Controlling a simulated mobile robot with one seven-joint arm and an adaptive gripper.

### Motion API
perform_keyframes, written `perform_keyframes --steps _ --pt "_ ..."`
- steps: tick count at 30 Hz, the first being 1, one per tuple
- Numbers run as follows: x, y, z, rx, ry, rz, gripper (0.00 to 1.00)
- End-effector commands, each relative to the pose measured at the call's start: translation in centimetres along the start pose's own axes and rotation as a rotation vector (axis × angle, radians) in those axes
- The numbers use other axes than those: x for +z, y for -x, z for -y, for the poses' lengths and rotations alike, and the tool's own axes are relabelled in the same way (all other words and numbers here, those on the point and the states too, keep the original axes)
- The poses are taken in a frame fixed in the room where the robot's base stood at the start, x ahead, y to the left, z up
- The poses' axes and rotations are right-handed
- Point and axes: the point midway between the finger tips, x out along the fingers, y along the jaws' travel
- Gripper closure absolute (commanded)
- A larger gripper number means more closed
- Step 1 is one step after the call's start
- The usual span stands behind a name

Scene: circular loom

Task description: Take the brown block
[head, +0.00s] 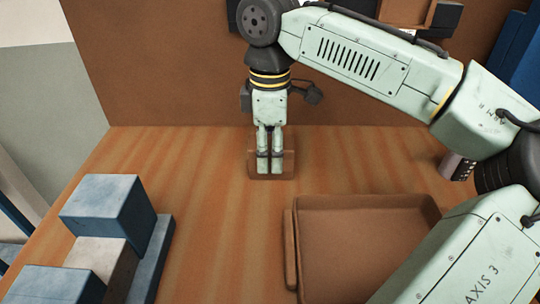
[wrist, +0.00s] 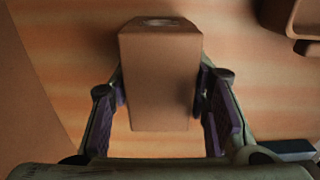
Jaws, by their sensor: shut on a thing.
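The brown block (wrist: 160,80) is between the two fingers of my gripper (wrist: 162,93) in the wrist view, with a finger pad against each side. In the head view my gripper (head: 270,163) points down near the back of the wooden table, and the brown block (head: 288,170) shows around its fingertips, partly hidden by them. My gripper is shut on the block. I cannot tell whether the block touches the table or is just above it.
A brown tray (head: 365,201) lies at the front right, partly behind my arm. Blue blocks (head: 103,203) and a beige block (head: 103,262) are at the front left. A small grey object (head: 455,167) is at the right. Table between is clear.

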Motion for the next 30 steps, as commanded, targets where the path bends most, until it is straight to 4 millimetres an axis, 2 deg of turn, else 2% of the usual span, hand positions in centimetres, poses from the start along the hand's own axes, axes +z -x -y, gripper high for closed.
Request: perform_keyframes --steps 2,16,30 --pt "0.00 0.01 0.00 0.000 0.000 0.000 0.68" --pt "0.00 0.01 0.00 0.000 0.000 0.000 0.99" --pt "-0.24 0.70 -0.28 0.001 0.002 -0.002 1.00"
